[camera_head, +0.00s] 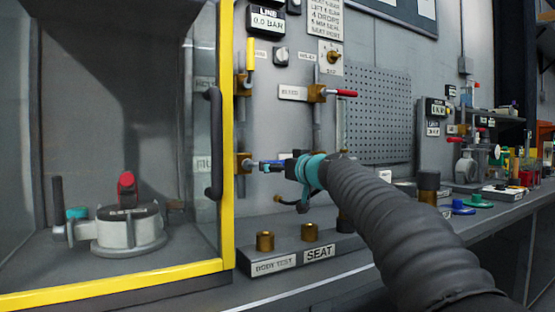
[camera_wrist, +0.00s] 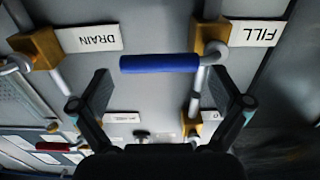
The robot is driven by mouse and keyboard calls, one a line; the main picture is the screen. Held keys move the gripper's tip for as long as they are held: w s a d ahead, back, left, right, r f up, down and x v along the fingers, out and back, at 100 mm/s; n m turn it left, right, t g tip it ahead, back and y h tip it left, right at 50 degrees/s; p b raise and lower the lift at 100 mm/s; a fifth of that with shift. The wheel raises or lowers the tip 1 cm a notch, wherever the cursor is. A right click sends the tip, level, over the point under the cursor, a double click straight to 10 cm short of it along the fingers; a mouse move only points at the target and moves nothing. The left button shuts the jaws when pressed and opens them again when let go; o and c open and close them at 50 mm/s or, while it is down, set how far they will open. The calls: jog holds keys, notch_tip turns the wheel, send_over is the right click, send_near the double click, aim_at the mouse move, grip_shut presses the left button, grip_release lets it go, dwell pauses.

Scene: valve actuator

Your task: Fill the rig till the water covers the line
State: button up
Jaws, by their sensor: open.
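The blue lever handle (camera_wrist: 160,63) lies across the picture in the wrist view, beside the upside-down FILL label (camera_wrist: 253,33) and its brass valve body (camera_wrist: 210,38). In the head view the blue handle (camera_head: 268,165) sticks out to the right from a brass valve (camera_head: 243,162). My gripper (camera_wrist: 162,85) is open, its two fingers apart with the handle across the gap between them. In the head view my gripper (camera_head: 290,165) is at the handle's end; contact cannot be told. No water level or line can be made out.
The DRAIN label (camera_wrist: 94,38) and its brass valve (camera_wrist: 35,47) are beside the fill valve. The red BLEED lever (camera_head: 341,93) is above my gripper. The yellow-framed door (camera_head: 226,120) stands close on the left. The line gauge (camera_head: 267,21) reads 0.0 bar.

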jog(key=shift+x, duration=1)
jog(key=shift+d+r, duration=0.1)
jog(key=c, duration=1.4)
